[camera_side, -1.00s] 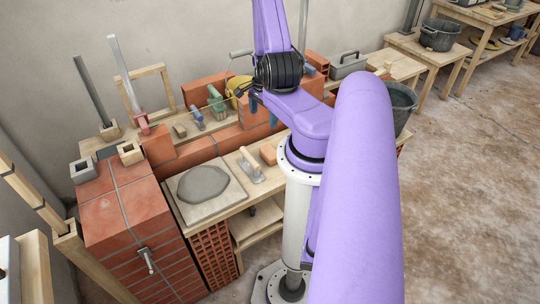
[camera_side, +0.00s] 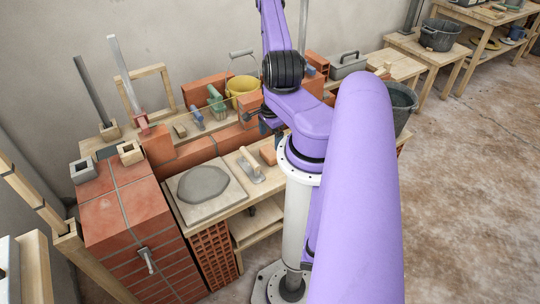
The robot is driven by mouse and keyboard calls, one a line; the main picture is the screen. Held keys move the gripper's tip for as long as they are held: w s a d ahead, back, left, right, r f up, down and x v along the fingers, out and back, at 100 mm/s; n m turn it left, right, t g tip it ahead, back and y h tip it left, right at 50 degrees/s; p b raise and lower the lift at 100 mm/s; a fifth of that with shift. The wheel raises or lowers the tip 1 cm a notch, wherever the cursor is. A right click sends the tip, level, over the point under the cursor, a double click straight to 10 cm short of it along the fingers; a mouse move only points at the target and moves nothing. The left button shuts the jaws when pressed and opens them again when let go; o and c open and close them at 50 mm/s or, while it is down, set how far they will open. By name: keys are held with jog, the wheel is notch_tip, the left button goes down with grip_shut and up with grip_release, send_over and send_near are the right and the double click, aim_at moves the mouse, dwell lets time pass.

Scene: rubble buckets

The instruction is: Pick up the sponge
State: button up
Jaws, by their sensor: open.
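A small orange block (camera_side: 268,152), which looks like the sponge, lies on the wooden bench (camera_side: 233,207) just left of my arm's white column. A trowel-like float with a pale handle (camera_side: 250,166) lies to its left. My gripper (camera_side: 266,128) is small and dark in this view, partly hidden by my purple arm link. It appears a little above and behind the orange block, apart from it. It is open and I see nothing held in it.
A board with grey mortar (camera_side: 203,184) lies left of the float. Behind is a low brick wall (camera_side: 215,143), with a yellow bucket (camera_side: 243,90), a green-handled brush (camera_side: 216,101) and a blue-handled tool (camera_side: 197,117). A brick pillar (camera_side: 125,215) stands at the left.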

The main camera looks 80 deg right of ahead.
aim_at(270, 151)
jog(key=shift+w+f, duration=0.15)
jog(key=shift+f, duration=4.05)
jog(key=c, duration=0.8)
jog(key=shift+o, duration=0.2)
jog(key=shift+r, duration=0.15)
jog(key=shift+r, duration=4.9)
